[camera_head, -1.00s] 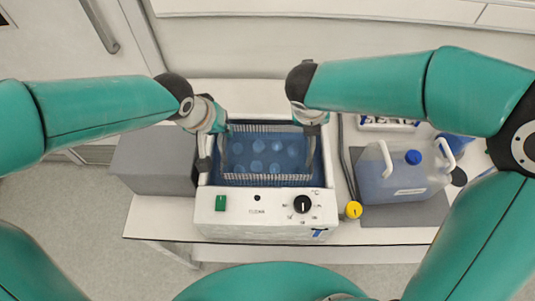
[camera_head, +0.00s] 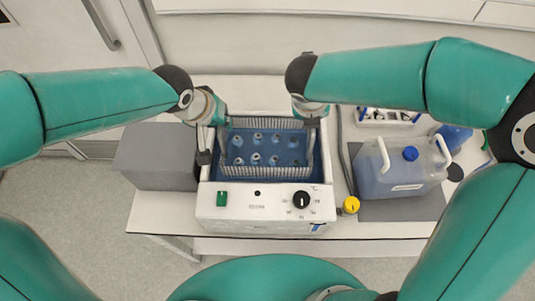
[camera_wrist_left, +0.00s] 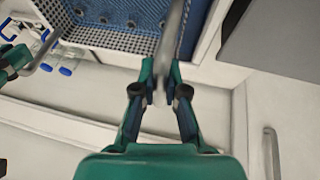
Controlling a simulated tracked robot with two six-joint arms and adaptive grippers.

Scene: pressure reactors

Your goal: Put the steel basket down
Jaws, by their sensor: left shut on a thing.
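The steel basket (camera_head: 252,172), a perforated box with several small vials (camera_head: 256,158) standing in it, is over the blue interior of the heating bath (camera_head: 258,208). It looks level, with its rim around the bath's top. My left gripper (camera_head: 220,118) is at the basket's left side. In the left wrist view my left gripper (camera_wrist_left: 160,78) is shut on the basket's grey handle (camera_wrist_left: 172,40). My right gripper (camera_head: 311,119) is at the right handle; its fingers are mostly hidden. Its teal finger shows at the left wrist view's edge (camera_wrist_left: 12,66).
A grey block (camera_head: 155,157) stands left of the bath. On the right are a blue-liquid jug (camera_head: 395,170) on a dark mat (camera_head: 415,207), a yellow knob (camera_head: 351,205), a hose and a white tray (camera_head: 386,124). White table shows behind the bath.

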